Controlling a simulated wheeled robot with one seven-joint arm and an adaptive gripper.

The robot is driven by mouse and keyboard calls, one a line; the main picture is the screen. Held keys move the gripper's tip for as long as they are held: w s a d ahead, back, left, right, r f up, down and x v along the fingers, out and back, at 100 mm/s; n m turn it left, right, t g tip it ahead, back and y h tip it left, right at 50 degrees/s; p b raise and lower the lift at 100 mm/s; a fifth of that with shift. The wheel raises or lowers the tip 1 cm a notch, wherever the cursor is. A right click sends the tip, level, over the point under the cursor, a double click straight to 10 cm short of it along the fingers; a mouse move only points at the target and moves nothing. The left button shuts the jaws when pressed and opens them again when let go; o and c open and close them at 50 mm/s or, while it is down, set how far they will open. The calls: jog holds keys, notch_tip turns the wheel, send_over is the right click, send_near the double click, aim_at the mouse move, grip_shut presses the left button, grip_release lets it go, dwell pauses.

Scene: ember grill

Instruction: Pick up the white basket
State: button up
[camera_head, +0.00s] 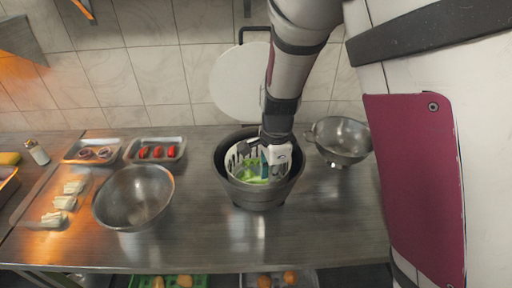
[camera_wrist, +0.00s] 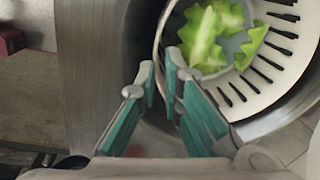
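The white basket (camera_wrist: 260,90) is slotted and round, and sits inside a dark pot (camera_head: 258,196) on the counter. Green leafy pieces (camera_wrist: 215,38) lie in the basket. My gripper (camera_wrist: 160,62) reaches down into the pot at the basket's rim, and in the head view (camera_head: 262,150) it covers part of the basket. In the wrist view its two fingertips are close together with a narrow gap at the rim's near left edge. I cannot tell whether they press on the rim. The basket's lower part is hidden by the pot.
A large metal bowl (camera_head: 133,197) stands left of the pot, and a metal colander (camera_head: 341,138) stands close on its right. Trays with onion rings (camera_head: 93,150) and red pieces (camera_head: 156,150) lie behind the bowl. The front counter is clear.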

aim_at(269, 186)
jog(key=shift+w+a+f, duration=0.1)
jog(key=shift+f, duration=1.25)
jog(key=shift+a+f, duration=0.1)
jog(key=shift+f, duration=1.25)
jog(key=shift+c, duration=0.3)
grip_shut()
